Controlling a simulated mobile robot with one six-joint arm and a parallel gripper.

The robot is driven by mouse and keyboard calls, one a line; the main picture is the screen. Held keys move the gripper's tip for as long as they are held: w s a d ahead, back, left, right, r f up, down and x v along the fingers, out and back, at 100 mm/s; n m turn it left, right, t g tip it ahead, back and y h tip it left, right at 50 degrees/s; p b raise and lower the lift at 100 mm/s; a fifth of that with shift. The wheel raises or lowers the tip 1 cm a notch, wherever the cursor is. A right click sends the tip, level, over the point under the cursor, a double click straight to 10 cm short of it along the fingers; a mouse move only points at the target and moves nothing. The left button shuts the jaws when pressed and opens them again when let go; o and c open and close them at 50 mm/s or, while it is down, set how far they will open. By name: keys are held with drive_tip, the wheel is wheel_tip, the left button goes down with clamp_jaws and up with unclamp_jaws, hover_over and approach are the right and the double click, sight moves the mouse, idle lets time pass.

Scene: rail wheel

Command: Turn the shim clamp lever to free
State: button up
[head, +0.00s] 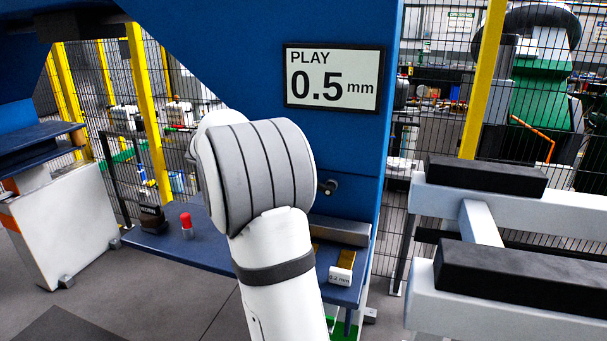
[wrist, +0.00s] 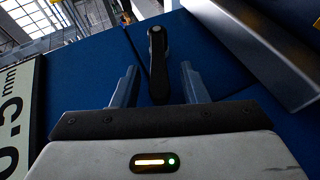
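A black lever (wrist: 157,62) with a round hub at its upper end stands out from the blue panel in the wrist view. My gripper (wrist: 159,68) is open, with one finger on each side of the lever and a visible gap to both. I cannot tell how deep the lever lies between the fingers. In the head view a small dark knob-like part (head: 328,187), likely the same lever, shows on the blue panel just right of my arm. My gripper is hidden behind my arm there.
A display (head: 333,78) on the blue machine reads PLAY 0.5 mm. A block marked 0.2 mm (head: 341,275) sits on the blue shelf, and a red-topped knob (head: 186,222) stands at its left. A grey metal bar (wrist: 268,50) lies right of the lever.

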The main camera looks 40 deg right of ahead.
drive_tip(key=v, duration=0.7)
drive_tip(key=shift+w+a+b, duration=0.15)
drive_tip(key=shift+a+b, duration=0.15)
drive_tip(key=shift+b, duration=0.1)
drive_tip(key=shift+r, duration=0.1)
